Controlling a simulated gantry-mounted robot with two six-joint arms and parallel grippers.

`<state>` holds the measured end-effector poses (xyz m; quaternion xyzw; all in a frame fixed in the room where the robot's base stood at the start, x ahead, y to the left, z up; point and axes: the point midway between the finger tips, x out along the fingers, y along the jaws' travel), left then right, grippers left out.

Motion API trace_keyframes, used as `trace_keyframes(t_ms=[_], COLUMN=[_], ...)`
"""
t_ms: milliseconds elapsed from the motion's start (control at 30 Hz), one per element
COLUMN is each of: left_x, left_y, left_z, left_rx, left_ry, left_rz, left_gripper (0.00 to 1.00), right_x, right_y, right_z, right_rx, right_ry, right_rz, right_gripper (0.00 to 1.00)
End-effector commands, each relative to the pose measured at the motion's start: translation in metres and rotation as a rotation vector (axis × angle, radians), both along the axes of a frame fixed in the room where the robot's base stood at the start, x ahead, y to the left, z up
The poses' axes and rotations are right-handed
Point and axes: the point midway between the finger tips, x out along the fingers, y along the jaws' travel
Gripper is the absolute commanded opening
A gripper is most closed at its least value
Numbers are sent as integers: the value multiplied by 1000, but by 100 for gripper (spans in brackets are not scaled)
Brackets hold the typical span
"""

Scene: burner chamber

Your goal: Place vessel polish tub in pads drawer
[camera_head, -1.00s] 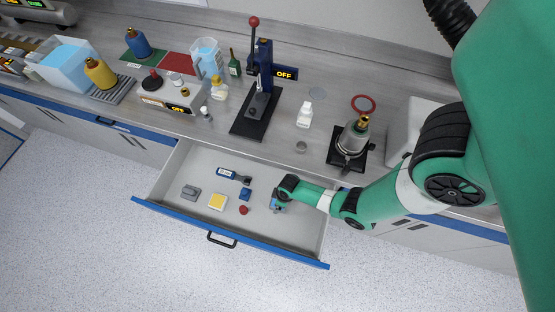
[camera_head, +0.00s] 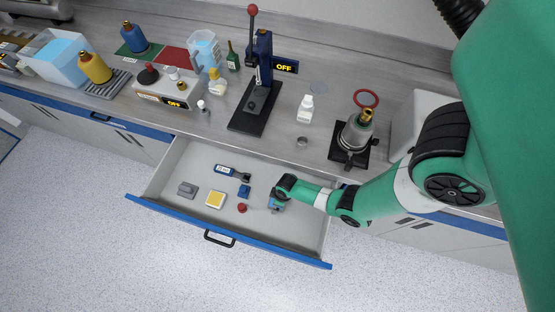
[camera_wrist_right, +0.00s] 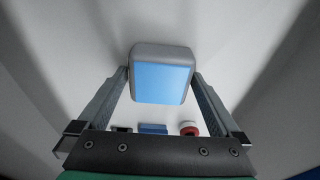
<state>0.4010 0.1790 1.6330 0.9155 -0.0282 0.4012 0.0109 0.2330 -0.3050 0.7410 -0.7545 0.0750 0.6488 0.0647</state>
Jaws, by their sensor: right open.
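A grey tub with a light blue top (camera_wrist_right: 162,80), which fits the vessel polish tub, is in the right wrist view, between the fingers of my right gripper (camera_wrist_right: 163,92). The fingers are spread to either side of it, and the gripper is open. In the head view, my right gripper (camera_head: 276,205) is low inside the right part of the open drawer (camera_head: 180,155). A bit of blue shows there beside the gripper, which hides most of the tub. The tub appears to rest on the drawer floor. My left gripper is out of view.
The drawer also holds a grey block (camera_head: 187,189), a yellow pad (camera_head: 215,199), a red round piece (camera_head: 242,208), a blue piece (camera_head: 244,191) and a blue-black tool (camera_head: 232,173). The counter above carries a press (camera_head: 258,95), a burner (camera_head: 354,135) and bottles.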

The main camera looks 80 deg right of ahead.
Motion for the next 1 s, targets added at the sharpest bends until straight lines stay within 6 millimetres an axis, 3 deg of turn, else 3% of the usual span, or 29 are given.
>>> trace_keyframes(t_ms=[233,600,767,1000], left_x=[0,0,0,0], left_y=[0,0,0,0], left_z=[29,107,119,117], left_rx=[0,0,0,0], left_ry=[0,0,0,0], left_rz=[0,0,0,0], left_gripper=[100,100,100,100], right_x=[-4,-15,-17,-18], right_y=[1,3,3,4], right_z=[32,110,122,121], right_rx=[0,0,0,0], right_ry=[0,0,0,0], right_rz=[0,-1,0,0], right_gripper=[100,100,100,100])
